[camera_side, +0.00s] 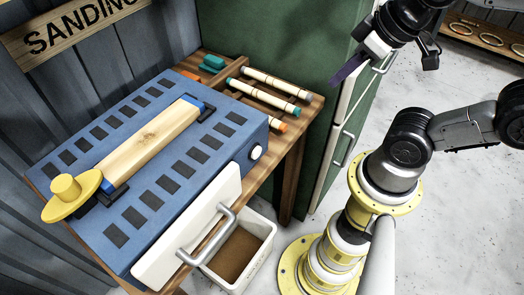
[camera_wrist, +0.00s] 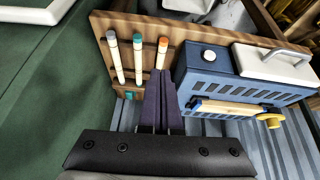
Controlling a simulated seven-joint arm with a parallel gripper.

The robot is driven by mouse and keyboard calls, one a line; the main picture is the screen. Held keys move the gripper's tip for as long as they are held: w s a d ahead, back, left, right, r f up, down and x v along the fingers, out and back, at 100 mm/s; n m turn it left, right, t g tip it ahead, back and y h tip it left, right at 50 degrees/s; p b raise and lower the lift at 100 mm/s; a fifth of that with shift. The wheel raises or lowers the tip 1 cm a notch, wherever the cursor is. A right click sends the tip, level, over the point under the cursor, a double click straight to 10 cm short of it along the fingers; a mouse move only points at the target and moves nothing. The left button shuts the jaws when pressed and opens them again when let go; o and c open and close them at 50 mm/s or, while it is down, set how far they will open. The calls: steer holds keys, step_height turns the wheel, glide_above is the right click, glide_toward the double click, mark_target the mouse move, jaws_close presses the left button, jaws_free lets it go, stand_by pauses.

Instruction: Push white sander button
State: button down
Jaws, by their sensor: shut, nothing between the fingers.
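The white sander button (camera_side: 256,152) is a small round knob on the front right end of the blue sander box (camera_side: 228,135). It also shows in the wrist view as a white disc (camera_wrist: 209,55) on the box's dark blue end. My gripper (camera_side: 335,80) is up at the right in the side view, in front of the green cabinet and clear of the button. Its dark purple fingers (camera_wrist: 160,80) are together and empty. In the wrist view the button lies right of and above the fingertips, apart from them.
A white drawer front (camera_side: 190,232) with a metal handle (camera_side: 207,236) is on the sander's front. Several white sticks with coloured ends (camera_side: 275,83) lie on the wooden table. A green cabinet (camera_side: 270,30) stands behind. A white bin (camera_side: 240,250) sits below. Open space separates gripper and button.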

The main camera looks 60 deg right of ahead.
mark_target(257, 153)
steer(key=a+f+n, duration=0.1)
steer(key=a+n, duration=0.3)
steer(key=n, duration=0.8)
steer(key=a+f+n, duration=0.2)
steer(key=a+n, duration=0.2)
steer(key=n, duration=0.7)
steer(key=a+f+n+g, duration=0.1)
steer(key=a+n, duration=0.4)
steer(key=n, duration=0.7)
steer(key=shift+f+n, duration=0.3)
steer(key=shift+f, duration=0.4)
steer(key=shift+s+a, duration=0.1)
steer(key=w+f, duration=0.7)
steer(key=f, duration=0.2)
steer(key=shift+w+f, duration=0.15)
steer(key=shift+w, duration=0.25)
